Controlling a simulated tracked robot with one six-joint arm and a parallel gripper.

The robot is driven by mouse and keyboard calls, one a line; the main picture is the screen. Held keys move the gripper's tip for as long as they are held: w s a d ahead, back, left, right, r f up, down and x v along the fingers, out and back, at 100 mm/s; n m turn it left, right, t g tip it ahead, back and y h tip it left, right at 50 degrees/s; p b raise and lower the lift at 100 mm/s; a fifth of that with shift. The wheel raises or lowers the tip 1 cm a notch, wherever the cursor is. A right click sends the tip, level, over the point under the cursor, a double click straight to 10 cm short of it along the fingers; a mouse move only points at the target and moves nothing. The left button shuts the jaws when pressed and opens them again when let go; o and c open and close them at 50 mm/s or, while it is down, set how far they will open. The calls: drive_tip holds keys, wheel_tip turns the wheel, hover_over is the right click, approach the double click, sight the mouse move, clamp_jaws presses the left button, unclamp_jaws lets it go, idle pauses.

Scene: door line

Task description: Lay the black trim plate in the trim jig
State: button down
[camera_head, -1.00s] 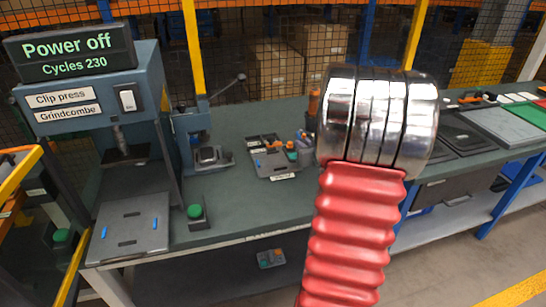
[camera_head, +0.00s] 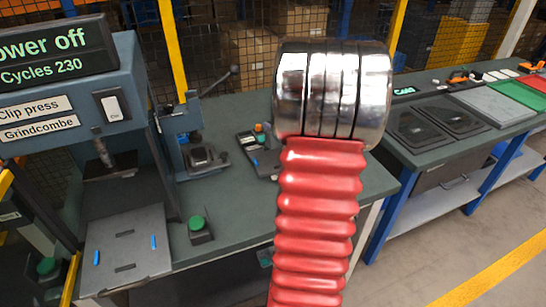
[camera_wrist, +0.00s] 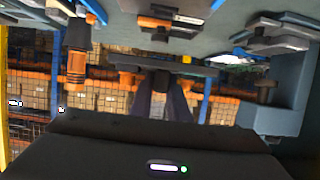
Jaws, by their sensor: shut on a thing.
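My gripper (camera_wrist: 167,88) shows in the wrist view with its two fingers together. They are shut on a thin dark flat piece (camera_wrist: 125,64), seen nearly edge-on, which I take to be the black trim plate. In the head view my red ribbed arm and its chrome collar hide the gripper and the plate. No readable label marks the trim jig. Two dark square recessed panels (camera_head: 420,130) lie on the right-hand bench, and I cannot tell whether either is the jig.
The clip press (camera_head: 70,95), with a "Power off" display (camera_head: 50,52), stands at the left. Its grey bed (camera_head: 125,240) has blue pins. A green button (camera_head: 197,224) and a small lever press (camera_head: 195,145) stand beside it. A grey panel (camera_head: 488,105) lies on the right-hand bench.

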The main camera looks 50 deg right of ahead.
drive_tip(key=shift+s+d, duration=0.15)
drive_tip(key=shift+s, duration=0.1)
drive_tip(key=shift+s+f, duration=0.1)
drive_tip(key=shift+f, duration=2.8)
drive_tip(key=shift+f, duration=2.1)
drive_tip(key=c, duration=1.7)
unclamp_jaws()
drive_tip(key=shift+f, duration=0.1)
